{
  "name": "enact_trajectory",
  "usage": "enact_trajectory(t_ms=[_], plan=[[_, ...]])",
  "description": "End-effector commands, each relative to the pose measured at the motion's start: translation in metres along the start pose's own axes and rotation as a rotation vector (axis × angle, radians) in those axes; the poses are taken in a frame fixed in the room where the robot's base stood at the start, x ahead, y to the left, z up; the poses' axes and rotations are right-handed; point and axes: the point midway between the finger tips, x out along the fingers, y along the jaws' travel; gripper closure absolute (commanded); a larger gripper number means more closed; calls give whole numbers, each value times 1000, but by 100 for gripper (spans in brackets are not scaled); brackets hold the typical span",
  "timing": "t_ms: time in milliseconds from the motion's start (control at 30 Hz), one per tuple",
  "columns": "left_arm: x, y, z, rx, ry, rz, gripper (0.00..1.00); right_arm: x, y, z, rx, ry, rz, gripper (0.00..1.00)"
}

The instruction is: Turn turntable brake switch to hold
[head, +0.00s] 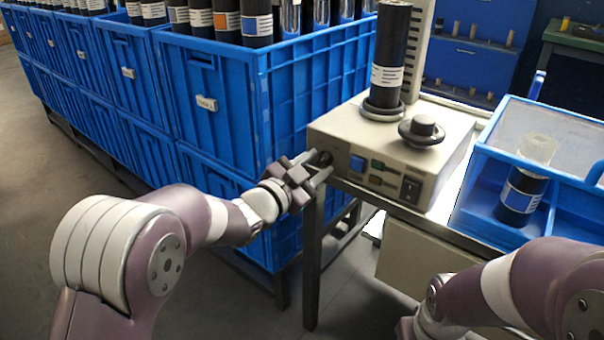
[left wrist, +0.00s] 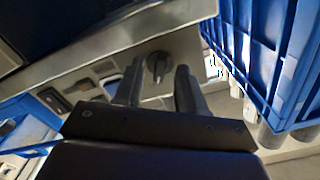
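The turntable unit (head: 390,150) is a beige box on the metal bench, with a dark roll standing on its top. A round dark rotary switch (head: 325,158) sits at the left end of its front panel; in the left wrist view the switch (left wrist: 157,67) shows a raised grip bar. My left gripper (head: 318,166) is at this switch. In the left wrist view its two fingers (left wrist: 158,76) are apart, one on each side of the switch, with gaps visible. Whether they touch it cannot be told. My right arm shows at the lower right; its gripper is out of view.
Blue crates (head: 200,100) with dark rolls stand close on the left. The panel also has a blue button (head: 357,164), a green button (head: 377,164) and a black rocker switch (head: 411,189). A blue bin (head: 480,180) with a roll stands right of the unit.

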Motion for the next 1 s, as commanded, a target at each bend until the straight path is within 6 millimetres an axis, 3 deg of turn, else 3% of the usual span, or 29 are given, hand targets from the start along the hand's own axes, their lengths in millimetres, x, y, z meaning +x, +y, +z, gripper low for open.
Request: enact_trajectory(t_ms=[300,500,1000], plan=[[-76,-3,-4,-2,-4,-3,61,-27,0,-3,0,0,0,57],[-113,-2,-2,0,-2,-2,61,-36,0,-4,0,0,0,57],[-121,0,0,0,-1,0,61,-36,0,-4,0,0,0,57]])
